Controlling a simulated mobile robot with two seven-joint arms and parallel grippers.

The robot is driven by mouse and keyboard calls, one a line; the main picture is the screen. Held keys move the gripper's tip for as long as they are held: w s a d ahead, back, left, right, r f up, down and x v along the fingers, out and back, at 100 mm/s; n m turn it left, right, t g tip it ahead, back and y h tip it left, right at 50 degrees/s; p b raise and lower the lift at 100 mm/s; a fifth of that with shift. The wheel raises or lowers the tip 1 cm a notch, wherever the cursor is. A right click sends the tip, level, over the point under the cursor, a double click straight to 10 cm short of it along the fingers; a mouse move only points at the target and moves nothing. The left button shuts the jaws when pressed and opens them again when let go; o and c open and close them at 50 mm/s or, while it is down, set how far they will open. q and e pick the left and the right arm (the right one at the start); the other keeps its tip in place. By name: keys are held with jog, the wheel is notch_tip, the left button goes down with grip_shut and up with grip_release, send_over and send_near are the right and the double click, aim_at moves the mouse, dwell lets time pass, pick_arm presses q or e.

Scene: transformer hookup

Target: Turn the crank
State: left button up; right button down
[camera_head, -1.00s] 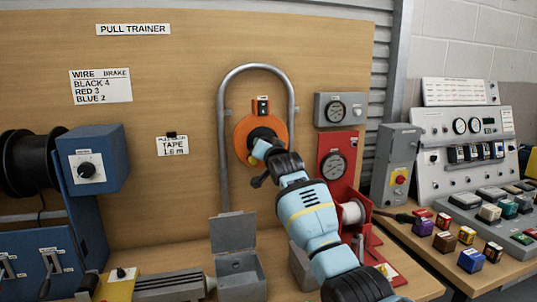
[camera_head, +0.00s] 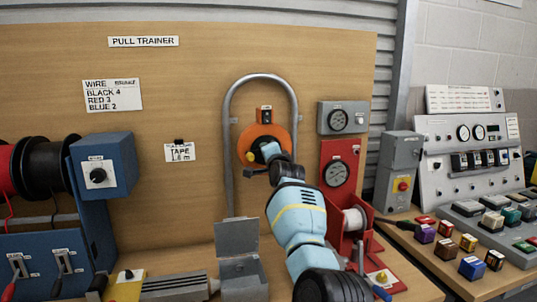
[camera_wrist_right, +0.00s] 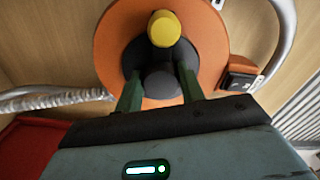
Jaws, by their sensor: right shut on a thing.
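The crank is mounted on an orange disc (camera_head: 283,137) on the wooden board, inside a grey pipe arch. In the right wrist view the disc (camera_wrist_right: 207,50) has a dark hub with a yellow knob (camera_wrist_right: 164,29) standing out. My right gripper (camera_wrist_right: 158,85) has its two green fingers on either side of a dark grey round part of the crank, just below the knob, and is shut on it. In the head view my right gripper (camera_head: 265,156) reaches the disc from the lower right and hides much of the hub. My left gripper is not in view.
A red gauge stand (camera_head: 337,172) and a grey gauge box (camera_head: 343,118) stand close right of my arm. The grey pipe arch (camera_head: 229,150) surrounds the disc. An open grey box (camera_head: 243,277) sits below, and wire spools with a blue housing (camera_head: 103,165) stand left.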

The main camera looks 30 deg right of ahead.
dwell(0.4)
jog(key=c, duration=0.9)
grip_release()
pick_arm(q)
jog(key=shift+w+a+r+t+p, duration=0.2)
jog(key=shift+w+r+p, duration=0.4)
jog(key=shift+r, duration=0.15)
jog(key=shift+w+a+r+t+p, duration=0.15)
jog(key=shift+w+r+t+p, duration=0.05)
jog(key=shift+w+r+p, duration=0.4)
pick_arm(e)
jog(key=shift+v, duration=3.9)
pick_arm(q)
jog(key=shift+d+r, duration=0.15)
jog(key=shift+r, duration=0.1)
pick_arm(e)
jog(key=shift+f, duration=0.1)
